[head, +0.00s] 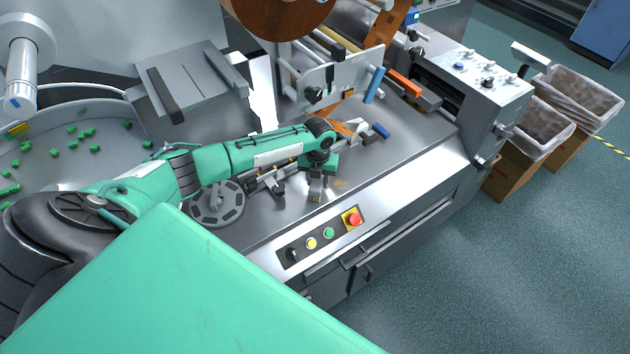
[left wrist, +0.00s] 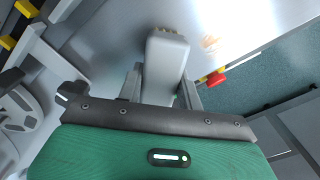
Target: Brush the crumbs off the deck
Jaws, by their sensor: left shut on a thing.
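The deck (head: 415,150) is a bare grey metal surface on the machine, and it also shows in the left wrist view (left wrist: 255,22). A faint tan patch of crumbs (head: 341,183) lies on it just right of my left gripper (head: 318,178). The crumbs show in the left wrist view (left wrist: 210,43) as a small smear ahead and to the right. My left gripper points down and is shut on a grey brush (left wrist: 166,62), whose tan bristles point away from the jaws. In the head view the brush (head: 316,195) is close over the deck; I cannot tell whether it touches. My right gripper is not in view.
A button panel (head: 320,237) with a red stop button (head: 352,219) runs along the deck's front edge. Lined bins (head: 545,128) stand on the floor at right.

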